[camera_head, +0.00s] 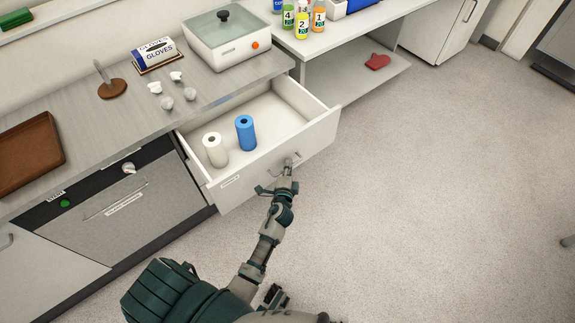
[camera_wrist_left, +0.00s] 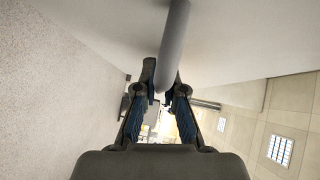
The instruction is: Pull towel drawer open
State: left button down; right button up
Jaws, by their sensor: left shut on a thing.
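The towel drawer (camera_head: 315,133) is white and stands pulled out from under the grey counter. A white towel roll (camera_head: 215,150) and a blue towel roll (camera_head: 245,132) stand upright inside it. My left gripper (camera_head: 287,172) is at the drawer's front face, at its handle (camera_head: 291,161). In the left wrist view the gripper (camera_wrist_left: 166,95) is shut on the grey handle bar (camera_wrist_left: 175,45), with the white drawer front behind it. My right gripper cannot be made out.
The counter carries a brown tray (camera_head: 28,150), a glove box (camera_head: 155,54) and a white lidded bath (camera_head: 228,42). Numbered bottles (camera_head: 302,27) stand at the back. A red mitt (camera_head: 377,61) lies on a lower shelf. The floor (camera_head: 430,190) to the right is clear.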

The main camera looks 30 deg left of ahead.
pick_arm(q)
jog(key=shift+d+r, duration=0.1)
jog(key=shift+d, duration=0.4)
pick_arm(e)
jog(key=shift+d+r, duration=0.15)
jog(key=shift+r, duration=0.1)
jog(key=shift+s+d, duration=0.1)
jog(key=shift+s, duration=0.05)
jog(key=shift+f, duration=0.1)
pick_arm(q)
jog(key=c, duration=1.4)
grip_release()
jog(key=shift+o, duration=0.8)
jog(key=v, duration=1.2)
